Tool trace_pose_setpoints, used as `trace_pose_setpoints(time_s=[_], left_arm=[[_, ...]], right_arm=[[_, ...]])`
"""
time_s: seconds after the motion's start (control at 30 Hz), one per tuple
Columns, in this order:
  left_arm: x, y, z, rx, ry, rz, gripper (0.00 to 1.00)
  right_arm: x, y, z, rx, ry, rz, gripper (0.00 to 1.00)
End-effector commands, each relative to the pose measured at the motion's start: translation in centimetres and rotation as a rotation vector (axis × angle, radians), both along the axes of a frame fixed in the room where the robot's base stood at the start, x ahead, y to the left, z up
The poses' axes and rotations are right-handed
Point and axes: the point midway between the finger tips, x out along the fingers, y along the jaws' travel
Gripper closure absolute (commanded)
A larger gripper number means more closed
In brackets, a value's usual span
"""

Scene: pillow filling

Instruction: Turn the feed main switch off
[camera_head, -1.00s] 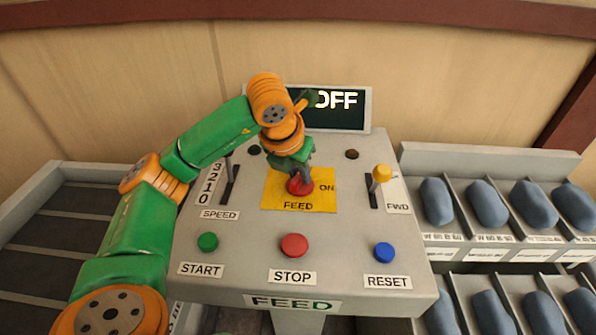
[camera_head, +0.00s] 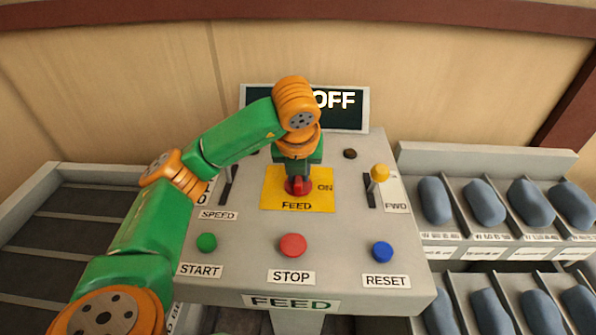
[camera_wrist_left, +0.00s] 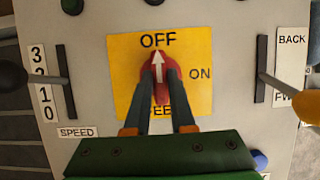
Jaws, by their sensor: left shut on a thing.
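The feed main switch is a red rotary knob (camera_head: 298,186) on a yellow plate (camera_head: 273,203) in the middle of the grey console. In the left wrist view the red knob (camera_wrist_left: 168,84) has a white arrow that points up at the OFF mark; ON is to its right. My left gripper (camera_wrist_left: 165,75) is shut on the knob, with one dark finger on each side of it. In the head view my left gripper (camera_head: 298,183) comes down on the knob from above and hides part of it. The display (camera_head: 352,118) behind reads OFF. My right gripper is not in view.
START (camera_head: 206,242), STOP (camera_head: 292,246) and RESET (camera_head: 383,252) buttons line the console's front. A speed lever (camera_head: 227,186) stands left of the plate and a yellow-topped lever (camera_head: 380,174) right. Racks with blue-grey pillows (camera_head: 436,200) stand at the right.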

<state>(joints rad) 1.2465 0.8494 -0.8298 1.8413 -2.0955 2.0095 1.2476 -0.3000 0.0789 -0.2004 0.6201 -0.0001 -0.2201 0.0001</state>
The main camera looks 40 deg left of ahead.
Motion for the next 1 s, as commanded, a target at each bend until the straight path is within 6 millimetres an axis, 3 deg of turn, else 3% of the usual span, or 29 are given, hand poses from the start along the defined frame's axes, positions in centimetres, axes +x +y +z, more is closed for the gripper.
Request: trace_pose_setpoints(time_s=[0.27,0.3,0.4,0.7,1.0], left_arm=[[0.0,0.1,0.1,0.001,-0.002,0.004,1.0],[0.0,0.1,0.1,0.001,-0.002,0.004,0.72],[0.0,0.1,0.1,0.001,-0.002,0.003,0.47],[-0.1,0.0,0.4,0.001,-0.002,0.001,0.47],[-1.8,-1.1,5.9,0.002,-0.006,0.001,0.47]], right_arm=[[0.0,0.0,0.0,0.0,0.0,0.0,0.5],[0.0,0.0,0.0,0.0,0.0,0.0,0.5],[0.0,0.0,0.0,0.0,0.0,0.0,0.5],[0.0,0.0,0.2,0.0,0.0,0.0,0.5],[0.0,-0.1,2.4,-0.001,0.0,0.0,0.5]])
